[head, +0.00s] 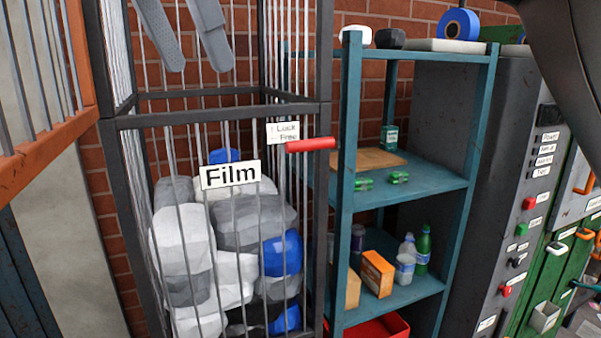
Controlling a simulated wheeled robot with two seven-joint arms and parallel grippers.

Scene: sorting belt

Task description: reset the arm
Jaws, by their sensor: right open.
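My right gripper (198,66) shows at the top left of the head view as two grey fingers pointing down. The fingers are apart with nothing between them, so it is open and empty. It is in front of the upper part of a wire cage (222,112) labelled "Film". A dark curved part at the upper right edge looks like a link of my own arm. My left gripper is not in view.
The cage holds white, grey and blue bundles (183,240) and has a red handle (311,144). A teal shelf (425,183) with boxes and bottles stands right of it. A grey control panel (500,180) with buttons is further right. An orange rail (50,125) is at left.

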